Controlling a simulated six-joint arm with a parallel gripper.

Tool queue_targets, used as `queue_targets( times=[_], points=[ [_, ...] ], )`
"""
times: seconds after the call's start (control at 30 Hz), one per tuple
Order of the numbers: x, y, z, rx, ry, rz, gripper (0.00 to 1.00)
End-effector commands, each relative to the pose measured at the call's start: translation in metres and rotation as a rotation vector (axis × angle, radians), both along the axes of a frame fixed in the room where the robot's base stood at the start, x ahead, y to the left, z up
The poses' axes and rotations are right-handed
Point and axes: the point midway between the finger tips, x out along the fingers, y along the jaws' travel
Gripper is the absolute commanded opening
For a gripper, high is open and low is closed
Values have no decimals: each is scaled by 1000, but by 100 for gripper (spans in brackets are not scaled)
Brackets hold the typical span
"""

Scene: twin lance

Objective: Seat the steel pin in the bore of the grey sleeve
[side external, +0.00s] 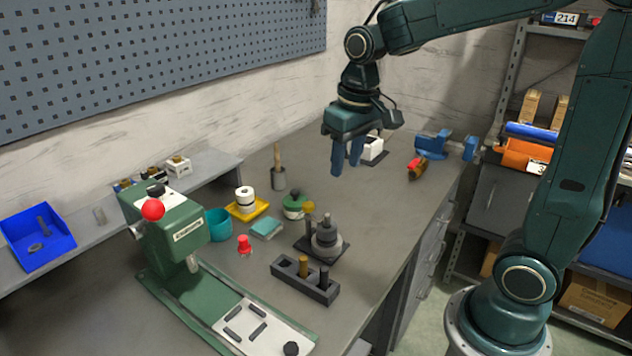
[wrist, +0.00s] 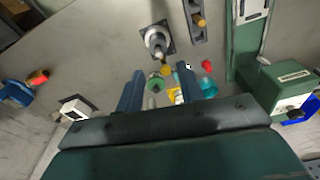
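My gripper (side external: 346,170) hangs above the back of the bench, open, with its blue fingers apart and nothing between them. In the wrist view my gripper (wrist: 160,85) shows the same empty gap. A grey stepped cylinder, apparently the sleeve (side external: 326,238), stands upright on a dark square plate (side external: 334,256); it also shows in the wrist view (wrist: 157,41). I cannot see into the sleeve's bore.
A green press (side external: 165,230) with a red knob stands at the left. A teal cup (side external: 219,225), a red piece (side external: 244,245), a green round container (side external: 294,206) and a yellow tray (side external: 246,211) are near the middle. A blue vise (side external: 440,146) sits at the back right.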

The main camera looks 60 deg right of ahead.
Motion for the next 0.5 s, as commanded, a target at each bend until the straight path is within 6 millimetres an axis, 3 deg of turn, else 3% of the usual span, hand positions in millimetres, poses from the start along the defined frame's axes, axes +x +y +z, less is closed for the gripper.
queue_targets(
  times=[0.2,0.5],
  points=[
    [-42,12,22,-10,-100,38,38],
    [-97,23,33,-22,-228,89,38]
  ],
)
